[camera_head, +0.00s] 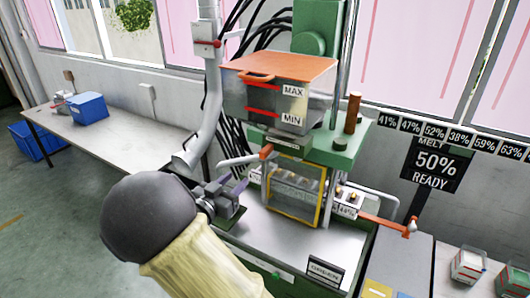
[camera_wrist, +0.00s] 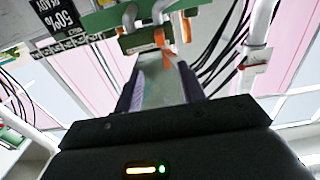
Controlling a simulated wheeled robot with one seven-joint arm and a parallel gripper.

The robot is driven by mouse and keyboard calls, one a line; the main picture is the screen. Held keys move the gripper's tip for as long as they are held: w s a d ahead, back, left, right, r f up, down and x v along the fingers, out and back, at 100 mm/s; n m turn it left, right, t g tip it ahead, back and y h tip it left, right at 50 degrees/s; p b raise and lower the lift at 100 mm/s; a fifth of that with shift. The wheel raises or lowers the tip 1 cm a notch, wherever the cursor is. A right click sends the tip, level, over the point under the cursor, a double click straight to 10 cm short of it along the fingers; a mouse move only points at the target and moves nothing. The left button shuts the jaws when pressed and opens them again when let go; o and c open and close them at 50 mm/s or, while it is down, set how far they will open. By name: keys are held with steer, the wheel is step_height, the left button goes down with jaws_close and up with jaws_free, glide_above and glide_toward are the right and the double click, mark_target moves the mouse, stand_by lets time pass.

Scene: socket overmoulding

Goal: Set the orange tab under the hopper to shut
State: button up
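The hopper (camera_head: 278,95) is a grey box with an orange lid and MAX and MIN marks, on the green machine. A small orange tab (camera_head: 266,152) sticks out below its left front side. In the wrist view, whose picture is turned over, an orange piece (camera_wrist: 160,38) shows at the green bracket, beyond the fingers; I cannot tell for certain that it is the same tab. My gripper (camera_head: 238,187) is left of and below the tab, apart from it. Its two fingers (camera_wrist: 162,88) stand apart with nothing seen held between them.
A clear guard with a yellow frame (camera_head: 293,192) stands right of my gripper. An orange-ended bar (camera_head: 385,222) juts out at the right. A sign (camera_head: 436,165) reads 50% READY. A pale pipe (camera_head: 212,90) and black cables rise behind. A blue bin (camera_head: 88,108) stands on the left table.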

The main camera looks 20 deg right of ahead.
mark_target(261, 156)
steer(key=p+x, duration=0.6)
steer(key=x, duration=1.1)
steer(key=shift+w+d+p, duration=0.1)
steer(key=shift+p, duration=0.3)
steer(key=shift+w+f, duration=0.2)
steer(key=shift+s, duration=0.2)
steer(key=shift+d, duration=0.1)
jaws_close()
